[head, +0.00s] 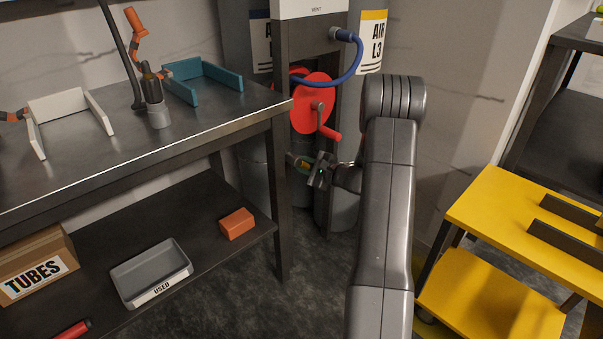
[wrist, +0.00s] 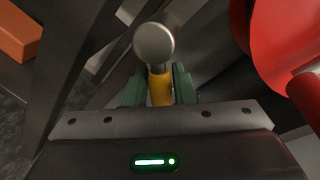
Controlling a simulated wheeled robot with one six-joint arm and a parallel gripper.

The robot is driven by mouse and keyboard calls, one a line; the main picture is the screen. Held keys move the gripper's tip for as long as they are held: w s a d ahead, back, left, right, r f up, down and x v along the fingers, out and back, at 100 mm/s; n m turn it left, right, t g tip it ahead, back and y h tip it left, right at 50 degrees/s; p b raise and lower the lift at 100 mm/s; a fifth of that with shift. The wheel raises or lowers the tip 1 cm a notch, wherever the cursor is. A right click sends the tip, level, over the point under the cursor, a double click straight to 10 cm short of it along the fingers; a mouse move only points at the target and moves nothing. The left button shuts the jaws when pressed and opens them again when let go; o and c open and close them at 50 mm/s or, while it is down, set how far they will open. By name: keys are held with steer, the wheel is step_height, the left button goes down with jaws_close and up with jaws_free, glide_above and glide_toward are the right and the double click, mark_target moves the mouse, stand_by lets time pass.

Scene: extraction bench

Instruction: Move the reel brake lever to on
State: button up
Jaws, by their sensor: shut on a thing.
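The reel brake lever (wrist: 160,88) is a short yellow bar in the wrist view, with a round grey metal cap (wrist: 154,43) at its far end. My gripper (wrist: 159,80) is shut on the lever, one green finger pad on each side of it. In the head view my gripper (head: 317,171) is just below the red hose reel (head: 313,98), beside the dark bench post. There the lever is small and mostly hidden by the fingers. I cannot read any on or off marking.
The red reel (wrist: 285,45) and its crank handle (wrist: 306,92) are close on the right in the wrist view. A blue hose (head: 355,62) loops above. The steel bench (head: 190,128) is on the left, a yellow cart (head: 510,215) on the right.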

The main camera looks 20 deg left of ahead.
steer(key=shift+w+r+n, duration=0.15)
steer(key=shift+n, duration=0.15)
stand_by(0.4)
steer(key=o, duration=0.9)
steer(key=shift+d, duration=0.1)
steer(key=p+v, duration=0.3)
steer(key=v, duration=1)
steer(key=shift+d+r, duration=0.1)
steer(key=shift+d, duration=0.25)
